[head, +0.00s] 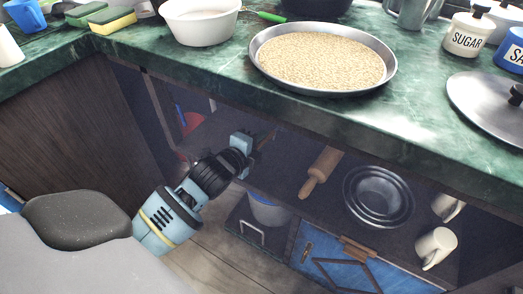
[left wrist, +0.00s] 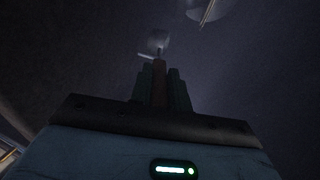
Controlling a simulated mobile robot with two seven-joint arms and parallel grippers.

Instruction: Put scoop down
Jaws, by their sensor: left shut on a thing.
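My left gripper (head: 250,146) reaches into the dark shelf space under the counter. In the left wrist view its fingers (left wrist: 160,88) are closed around a brown handle. A pale, shiny scoop head (left wrist: 157,43) shows beyond the fingertips, so the gripper is shut on the scoop. In the head view only a thin brown piece, apparently the scoop's handle (head: 268,137), shows beside the fingers. The dim light hides whether the scoop touches the shelf. My right gripper is not in view.
Above, the green counter (head: 215,65) overhangs, carrying a grain-filled pan (head: 388,82) and a white pot (head: 202,24).

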